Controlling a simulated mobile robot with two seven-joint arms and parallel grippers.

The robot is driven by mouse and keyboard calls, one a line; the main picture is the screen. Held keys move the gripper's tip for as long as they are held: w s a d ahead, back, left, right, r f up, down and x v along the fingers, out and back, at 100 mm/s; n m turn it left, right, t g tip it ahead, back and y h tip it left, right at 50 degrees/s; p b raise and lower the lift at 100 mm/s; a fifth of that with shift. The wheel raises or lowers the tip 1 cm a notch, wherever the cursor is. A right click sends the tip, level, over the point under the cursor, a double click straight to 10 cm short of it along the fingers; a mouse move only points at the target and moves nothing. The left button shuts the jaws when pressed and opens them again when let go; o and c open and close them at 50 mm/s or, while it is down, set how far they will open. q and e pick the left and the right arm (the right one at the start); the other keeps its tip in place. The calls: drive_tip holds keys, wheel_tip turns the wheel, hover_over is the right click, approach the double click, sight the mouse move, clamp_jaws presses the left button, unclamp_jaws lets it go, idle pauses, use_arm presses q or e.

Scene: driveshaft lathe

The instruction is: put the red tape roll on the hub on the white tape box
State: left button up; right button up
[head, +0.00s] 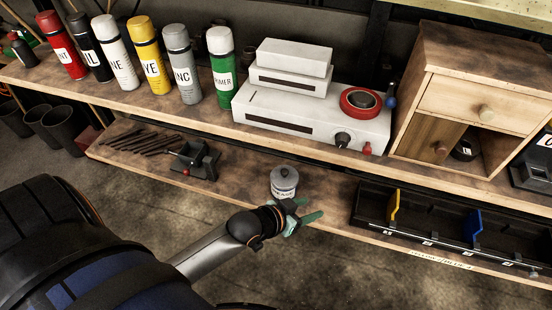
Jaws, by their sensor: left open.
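The white tape box (300,122) stands on the upper wooden shelf. The red tape roll (360,115) lies flat on its top, at the right end. The roll is around a dark round hub (364,100); I cannot tell how far down it sits. My left gripper (312,212) is open and empty, with green fingers. It is below and in front of the box, by the lower shelf's front edge, apart from the roll. It is just in front of a small white can (284,184). My right gripper is not in view.
Several spray cans (181,66) stand left of the box. Two white boxes (292,60) are stacked on it. A wooden cabinet (470,90) is at right. The lower shelf holds a small vise-like device (193,160) and a black divided tray (430,214).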

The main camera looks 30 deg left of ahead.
use_arm(q)
drive_tip(key=s+f+g+y, duration=0.1)
drive_tip(key=s+f, duration=0.7)
drive_tip(key=s, duration=0.5)
drive_tip(key=shift+a+f, duration=0.25)
drive_tip(key=shift+a, duration=0.05)
